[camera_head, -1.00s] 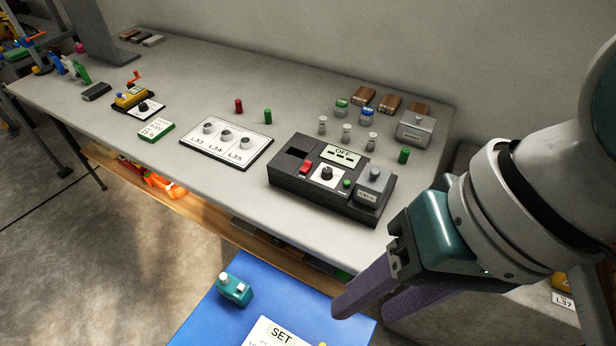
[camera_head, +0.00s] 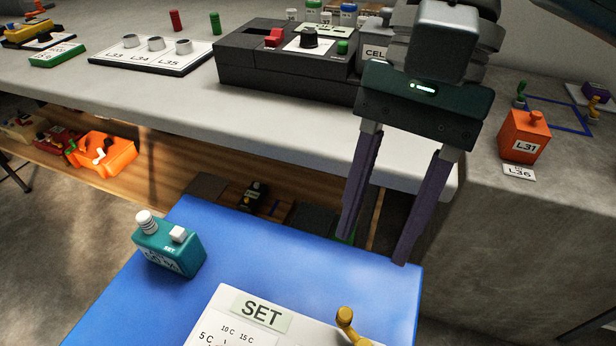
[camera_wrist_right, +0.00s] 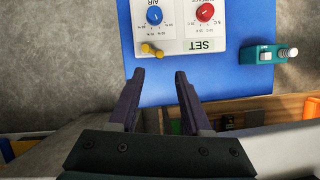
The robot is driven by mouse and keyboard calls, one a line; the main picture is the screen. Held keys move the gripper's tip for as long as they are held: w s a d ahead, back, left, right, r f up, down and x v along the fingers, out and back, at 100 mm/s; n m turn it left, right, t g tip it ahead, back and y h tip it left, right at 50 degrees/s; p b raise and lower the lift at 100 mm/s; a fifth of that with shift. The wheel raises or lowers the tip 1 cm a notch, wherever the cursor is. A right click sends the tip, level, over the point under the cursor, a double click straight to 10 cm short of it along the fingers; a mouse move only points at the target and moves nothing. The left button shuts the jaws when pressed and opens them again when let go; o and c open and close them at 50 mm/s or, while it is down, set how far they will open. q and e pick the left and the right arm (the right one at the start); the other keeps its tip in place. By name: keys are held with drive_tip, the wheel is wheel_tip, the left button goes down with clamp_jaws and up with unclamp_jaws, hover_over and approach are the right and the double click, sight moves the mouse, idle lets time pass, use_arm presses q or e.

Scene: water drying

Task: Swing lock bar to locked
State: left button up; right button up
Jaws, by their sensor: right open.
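A white SET panel (camera_head: 292,334) lies on a blue surface (camera_head: 300,255) and is cut off by the lower edge of the head view. A yellow lever (camera_head: 347,322) stands at the panel's right corner; it also shows in the right wrist view (camera_wrist_right: 152,50), beside a blue dial (camera_wrist_right: 154,15) and a red dial (camera_wrist_right: 205,12). I cannot tell whether this lever is the lock bar. My right gripper (camera_head: 372,248) is open and empty, fingers pointing down over the blue surface's far right edge. In the wrist view its fingertips (camera_wrist_right: 159,72) are apart, just short of the lever.
A teal box (camera_head: 168,245) with a white knob stands on the blue surface's left. Behind is a grey bench with a black device (camera_head: 285,65) and a white socket board (camera_head: 150,62). An orange L31 block (camera_head: 524,135) stands at the right. A lower shelf holds an orange item (camera_head: 105,155).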

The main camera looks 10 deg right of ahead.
sight(345, 314)
drive_tip(key=b+x, duration=0.4)
drive_tip(key=x, duration=0.5)
drive_tip(key=shift+s+a+f, duration=0.1)
drive_tip(key=shift+a+f, duration=0.05)
drive_tip(key=shift+f, duration=0.2)
clamp_jaws()
